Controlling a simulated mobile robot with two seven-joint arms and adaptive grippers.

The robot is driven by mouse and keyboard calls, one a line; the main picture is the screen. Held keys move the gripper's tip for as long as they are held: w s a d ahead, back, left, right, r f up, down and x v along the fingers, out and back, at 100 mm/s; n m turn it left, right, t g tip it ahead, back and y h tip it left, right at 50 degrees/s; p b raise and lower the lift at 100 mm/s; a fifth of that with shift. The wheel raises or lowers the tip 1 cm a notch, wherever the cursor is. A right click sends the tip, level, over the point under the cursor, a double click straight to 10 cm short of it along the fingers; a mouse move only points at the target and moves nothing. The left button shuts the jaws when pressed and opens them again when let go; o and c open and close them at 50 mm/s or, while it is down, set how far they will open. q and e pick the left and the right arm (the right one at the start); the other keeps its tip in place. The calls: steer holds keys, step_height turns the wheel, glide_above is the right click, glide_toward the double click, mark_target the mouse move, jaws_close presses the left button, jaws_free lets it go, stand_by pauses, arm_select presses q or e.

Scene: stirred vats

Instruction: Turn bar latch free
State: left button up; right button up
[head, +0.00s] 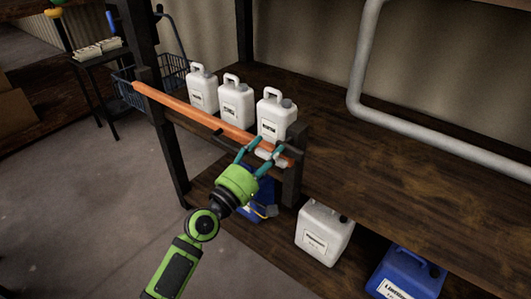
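An orange bar (195,115) runs along the front of a shelf, in front of three white jugs. A small light grey piece (277,159), which looks like the bar's latch, sits at its right end by a dark post. My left gripper (268,145) has a green body and teal fingers, and reaches up to this end of the bar. Its fingers are spread apart, one on each side of a gap at the latch. Contact with the latch cannot be made out. My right gripper is not in view.
Three white jugs (236,103) stand behind the bar. Below are a white jug (324,232) and a blue jug (405,275). A grey pipe (362,60) bends over the wooden shelf at right. A blue wire basket (130,92) stands behind left. The floor at left is clear.

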arm_select(q)
steer(key=v, duration=1.2)
stand_by(0.5)
steer(key=a+f+m+g+y, duration=0.1)
steer(key=a+f+m+y, duration=0.2)
steer(key=f, duration=1)
steer(key=a+f+m+g+y, duration=0.1)
steer(key=a+f+g+y, duration=0.3)
steer(key=f, duration=0.8)
steer(key=s+a+f+m+y, duration=0.1)
steer(key=s+a+f, duration=0.1)
steer(key=f, duration=0.4)
steer(key=s+a+f+m, duration=0.1)
steer(key=s+a+f, duration=0.15)
steer(key=f, duration=0.25)
steer(key=s+a+f+m+g+y, duration=0.25)
steer(key=s+f+g, duration=0.25)
steer(key=s+f, duration=0.9)
steer(key=s+f+m+g, duration=0.2)
steer(key=s+f, duration=0.2)
steer(key=s, duration=0.7)
steer(key=s+f+m+g+y, duration=0.1)
steer(key=s+f+m+g, duration=0.2)
steer(key=s, duration=0.9)
steer(key=shift+f, duration=0.5)
